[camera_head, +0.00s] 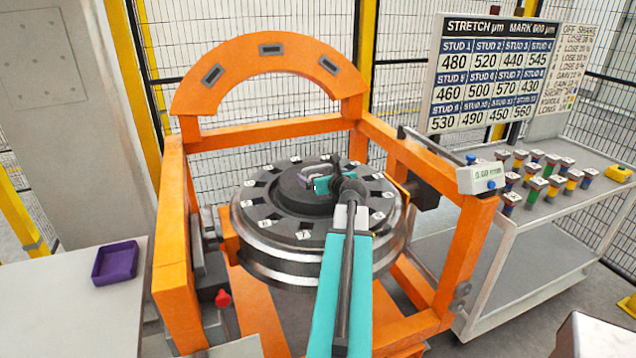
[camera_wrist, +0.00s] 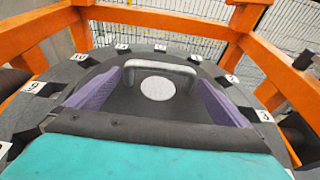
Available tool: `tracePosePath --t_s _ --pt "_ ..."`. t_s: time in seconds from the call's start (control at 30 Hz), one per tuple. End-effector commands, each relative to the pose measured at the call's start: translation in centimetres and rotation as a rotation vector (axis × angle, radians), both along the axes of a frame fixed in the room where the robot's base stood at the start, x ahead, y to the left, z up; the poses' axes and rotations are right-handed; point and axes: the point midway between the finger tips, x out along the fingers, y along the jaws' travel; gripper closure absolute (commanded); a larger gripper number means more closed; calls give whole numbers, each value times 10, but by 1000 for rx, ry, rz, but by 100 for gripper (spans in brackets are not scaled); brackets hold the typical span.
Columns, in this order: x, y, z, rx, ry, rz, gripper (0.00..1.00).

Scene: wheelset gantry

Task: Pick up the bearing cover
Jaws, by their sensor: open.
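The bearing cover (camera_head: 290,190) is a dark round disc on the middle of the wheelset's upper face. In the wrist view the cover (camera_wrist: 150,103) shows a grey bar handle (camera_wrist: 160,67) and a pale round spot below it. My gripper (camera_wrist: 160,82) is open, with one purple finger at the left and one at the right of the handle. No contact between fingers and handle shows. In the head view my gripper (camera_head: 312,178) is over the cover, and my wrist and arm hide part of it.
The numbered wheelset ring (camera_head: 268,222) surrounds the cover. An orange gantry frame (camera_head: 179,255) with an arch encloses it. A purple tray (camera_head: 115,262) sits on a table at left. A grey cart (camera_head: 540,225) at right carries several coloured studs below a stretch board (camera_head: 490,75).

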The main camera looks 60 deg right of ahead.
Motion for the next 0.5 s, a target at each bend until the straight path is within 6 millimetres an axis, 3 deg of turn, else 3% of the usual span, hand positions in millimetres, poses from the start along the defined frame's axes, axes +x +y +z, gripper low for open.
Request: tracePosePath --t_s 0.4,0.5 --pt "0 0 0 0 0 0 0" --pt "0 0 0 0 0 0 15"
